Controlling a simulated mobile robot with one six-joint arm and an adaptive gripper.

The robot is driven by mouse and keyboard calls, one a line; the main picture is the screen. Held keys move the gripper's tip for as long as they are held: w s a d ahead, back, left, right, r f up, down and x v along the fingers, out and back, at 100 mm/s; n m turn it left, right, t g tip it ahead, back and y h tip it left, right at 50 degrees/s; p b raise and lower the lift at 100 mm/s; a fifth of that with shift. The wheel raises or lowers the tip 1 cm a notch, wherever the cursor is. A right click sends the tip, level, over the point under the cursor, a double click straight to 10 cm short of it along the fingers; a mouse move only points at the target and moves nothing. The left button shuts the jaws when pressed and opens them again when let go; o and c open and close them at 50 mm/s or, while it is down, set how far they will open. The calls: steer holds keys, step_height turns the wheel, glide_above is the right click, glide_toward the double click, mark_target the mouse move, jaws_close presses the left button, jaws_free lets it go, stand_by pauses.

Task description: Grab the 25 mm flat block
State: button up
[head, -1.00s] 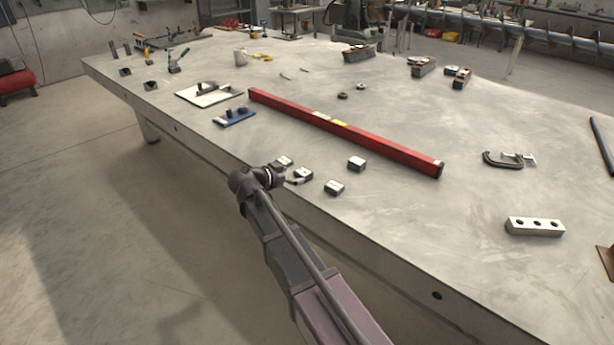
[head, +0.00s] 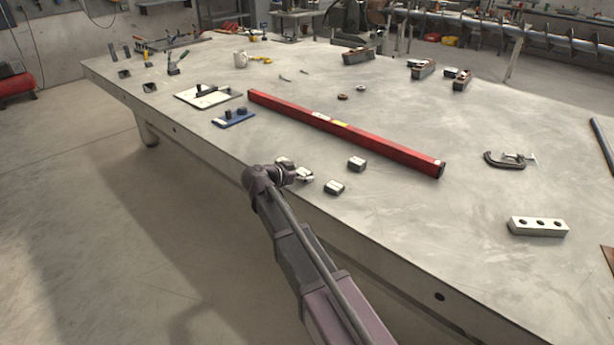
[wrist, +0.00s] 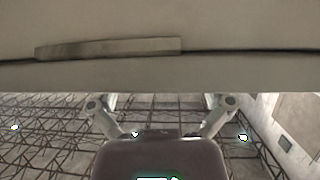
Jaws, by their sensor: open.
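Several small flat blocks with light tops and dark sides lie near the front edge of the table. In the head view one block (head: 357,164) is apart at the back, one (head: 334,187) is at the front, and one (head: 304,175) is beside my arm's end. Another (head: 284,161) is partly hidden behind my arm. I cannot read which is the 25 mm one. My gripper (wrist: 163,102) is open and empty in the wrist view, its two fingers wide apart. A blurred grey bar-like shape (wrist: 110,47) is beyond the fingers; I cannot tell what it is.
A long red level (head: 345,132) lies behind the blocks. A blue tool (head: 233,118) is to the left, a drilled bar (head: 538,226) and a clamp (head: 505,160) to the right. The table (head: 420,220) is clear right of the blocks.

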mark_target(301, 173)
steer(key=c, duration=1.3)
steer(key=shift+o, duration=0.2)
steer(key=shift+r, duration=0.15)
step_height(301, 173, up, 3)
steer(key=p, duration=0.3)
steer(key=shift+r+p, duration=0.1)
steer(key=shift+p, duration=0.2)
steer(key=shift+s+a+r, duration=0.1)
steer(key=shift+s+r, duration=0.05)
steer(key=shift+r, duration=0.05)
steer(key=s+a+r+p, duration=0.1)
steer(key=s+a, duration=0.7)
steer(key=s, duration=0.5)
steer(key=shift+s+a, duration=0.15)
